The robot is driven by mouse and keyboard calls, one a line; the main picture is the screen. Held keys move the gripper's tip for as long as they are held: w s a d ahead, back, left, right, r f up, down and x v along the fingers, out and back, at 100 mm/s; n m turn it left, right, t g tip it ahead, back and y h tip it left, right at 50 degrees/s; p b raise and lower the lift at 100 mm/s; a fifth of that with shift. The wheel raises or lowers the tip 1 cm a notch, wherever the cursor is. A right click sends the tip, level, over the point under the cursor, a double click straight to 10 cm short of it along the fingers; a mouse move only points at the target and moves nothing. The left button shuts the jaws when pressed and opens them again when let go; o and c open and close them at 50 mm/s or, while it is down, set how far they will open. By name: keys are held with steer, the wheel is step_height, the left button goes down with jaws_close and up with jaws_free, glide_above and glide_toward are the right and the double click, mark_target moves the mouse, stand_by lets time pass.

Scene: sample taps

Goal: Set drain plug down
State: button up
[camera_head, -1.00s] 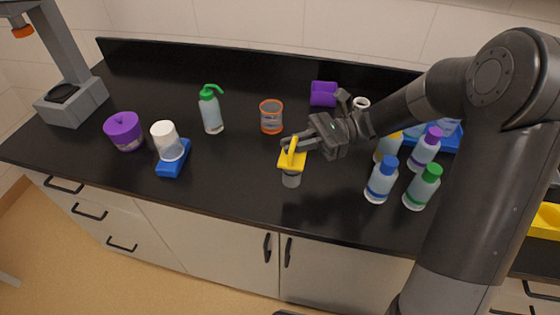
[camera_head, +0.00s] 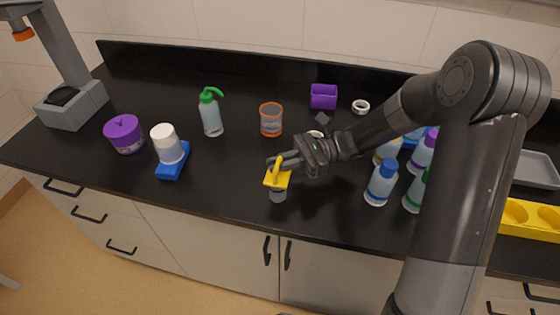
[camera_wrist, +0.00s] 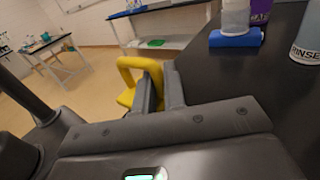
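The drain plug (camera_head: 277,180) has a yellow handle and plate over a grey stopper. It is near the front edge of the black counter (camera_head: 232,160), about upright. My gripper (camera_head: 285,161) is shut on its yellow handle from the right. In the wrist view the yellow handle (camera_wrist: 140,70) stands between my two fingers (camera_wrist: 158,92). The stopper is hidden there. I cannot tell whether the stopper touches the counter.
A green-topped wash bottle (camera_head: 210,112), an orange-rimmed beaker (camera_head: 271,121) and a white-capped container on a blue base (camera_head: 168,148) stand to the left and behind. Several bottles, one blue-capped (camera_head: 381,183), stand right under my arm. The counter left of the plug is clear.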

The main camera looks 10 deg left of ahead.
steer(key=o, duration=0.5)
steer(key=shift+c, duration=0.2)
steer(key=shift+r, duration=0.15)
step_height(320, 180, up, 7)
steer(key=w+d, duration=0.1)
steer(key=d, duration=0.1)
steer(key=shift+w+d, duration=0.25)
steer(key=shift+w, duration=0.1)
